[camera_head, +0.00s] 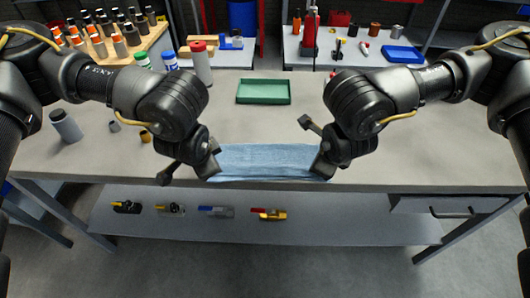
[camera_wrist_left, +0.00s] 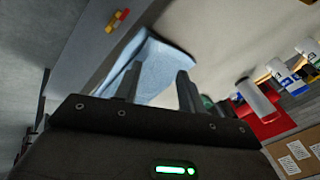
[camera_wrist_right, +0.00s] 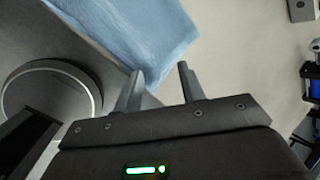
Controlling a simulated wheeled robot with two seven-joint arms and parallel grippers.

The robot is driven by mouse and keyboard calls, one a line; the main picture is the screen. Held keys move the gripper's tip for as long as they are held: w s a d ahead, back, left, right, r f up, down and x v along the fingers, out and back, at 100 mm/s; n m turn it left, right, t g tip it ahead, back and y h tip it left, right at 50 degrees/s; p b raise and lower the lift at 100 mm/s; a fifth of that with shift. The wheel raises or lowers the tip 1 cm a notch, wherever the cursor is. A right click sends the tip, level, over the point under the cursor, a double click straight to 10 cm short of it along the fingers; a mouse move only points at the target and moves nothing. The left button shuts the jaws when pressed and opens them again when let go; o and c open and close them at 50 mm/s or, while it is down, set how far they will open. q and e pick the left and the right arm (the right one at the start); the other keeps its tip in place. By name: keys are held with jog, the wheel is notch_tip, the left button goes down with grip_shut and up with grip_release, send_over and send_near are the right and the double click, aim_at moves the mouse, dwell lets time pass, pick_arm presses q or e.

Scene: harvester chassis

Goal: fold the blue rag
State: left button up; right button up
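The light blue rag (camera_head: 266,160) lies as a wide band on the grey workbench near its front edge, between my two grippers. My left gripper (camera_head: 214,164) is at its left end, and my right gripper (camera_head: 322,166) is at its right end. In the left wrist view the fingers (camera_wrist_left: 155,78) stand apart, with the rag (camera_wrist_left: 160,62) beyond and between them. In the right wrist view the fingers (camera_wrist_right: 160,70) are also apart, and a corner of the rag (camera_wrist_right: 130,35) is close to the left finger. The grippers partly hide the rag's ends in the head view.
A green tray (camera_head: 263,92) sits behind the rag. A white bottle with a red cap (camera_head: 201,65) stands at back left, and a grey cylinder (camera_head: 66,127) at far left. Several small tools lie on the lower shelf (camera_head: 300,228). The benchtop right of my right gripper is clear.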

pick_arm(q)
jog(key=s+v, duration=0.1)
jog(key=v, duration=0.8)
jog(key=shift+f, duration=0.35)
pick_arm(e)
jog(key=s+v, duration=0.1)
jog(key=v, duration=0.8)
jog(key=shift+f, duration=0.35)
jog(key=shift+s, duration=0.1)
